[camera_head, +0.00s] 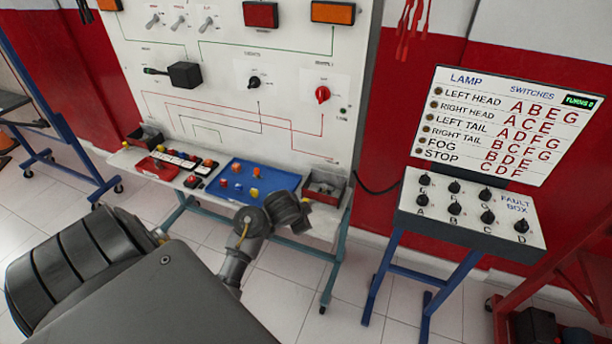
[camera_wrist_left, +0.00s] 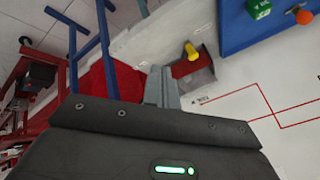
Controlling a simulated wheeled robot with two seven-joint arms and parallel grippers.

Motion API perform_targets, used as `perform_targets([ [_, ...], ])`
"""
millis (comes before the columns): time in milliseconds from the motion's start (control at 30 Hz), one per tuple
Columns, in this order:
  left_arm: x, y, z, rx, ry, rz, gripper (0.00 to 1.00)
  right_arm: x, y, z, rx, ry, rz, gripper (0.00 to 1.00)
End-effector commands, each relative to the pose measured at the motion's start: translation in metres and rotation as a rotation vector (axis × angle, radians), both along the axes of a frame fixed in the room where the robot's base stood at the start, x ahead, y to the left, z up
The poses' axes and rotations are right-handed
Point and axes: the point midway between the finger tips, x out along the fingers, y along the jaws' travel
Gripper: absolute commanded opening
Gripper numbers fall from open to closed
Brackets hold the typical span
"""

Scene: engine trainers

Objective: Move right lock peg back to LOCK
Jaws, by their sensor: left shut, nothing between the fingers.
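The white trainer board (camera_head: 225,75) carries switches, lamps and dials. I cannot pick out the right lock peg or a readable LOCK mark. In the left wrist view, a yellow-headed piece (camera_wrist_left: 192,51) shows at a grey and red bin (camera_wrist_left: 192,68); I cannot tell whether it is the peg. My left gripper (camera_wrist_left: 163,82) is shut and empty, its fingers appearing just left of that bin, with no clear contact. In the head view, the dark left wrist (camera_head: 283,210) is in front of the board's lower right shelf, its fingers hard to make out. My right gripper is not in view.
A blue tray (camera_head: 238,170) with several coloured pieces lies on the shelf, beside the right bin (camera_head: 325,186). A fault box (camera_head: 470,215) with black knobs and a lamp panel (camera_head: 500,125) stand right. Tiled floor is open between the stands.

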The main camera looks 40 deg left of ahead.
Motion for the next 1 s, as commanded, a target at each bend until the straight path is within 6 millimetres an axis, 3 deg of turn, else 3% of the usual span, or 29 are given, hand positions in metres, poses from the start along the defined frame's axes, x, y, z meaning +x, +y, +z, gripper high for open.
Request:
perform_targets([
  [100, 0.0, 0.006, 0.014, 0.031, -0.011, 0.003, 0.0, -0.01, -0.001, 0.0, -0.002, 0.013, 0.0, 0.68],
  [267, 0.002, 0.007, 0.011, 0.033, -0.01, 0.002, 0.0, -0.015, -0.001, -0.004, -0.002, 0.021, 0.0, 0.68],
  [600, 0.032, 0.017, -0.037, 0.033, -0.008, 0.002, 0.0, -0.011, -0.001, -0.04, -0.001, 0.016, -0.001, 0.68],
  [833, 0.059, 0.026, -0.071, 0.034, -0.009, 0.003, 0.0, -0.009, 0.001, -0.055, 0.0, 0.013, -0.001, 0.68],
  [1000, 0.072, 0.046, -0.065, 0.03, -0.01, 0.004, 0.0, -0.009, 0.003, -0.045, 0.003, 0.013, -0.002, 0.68],
])
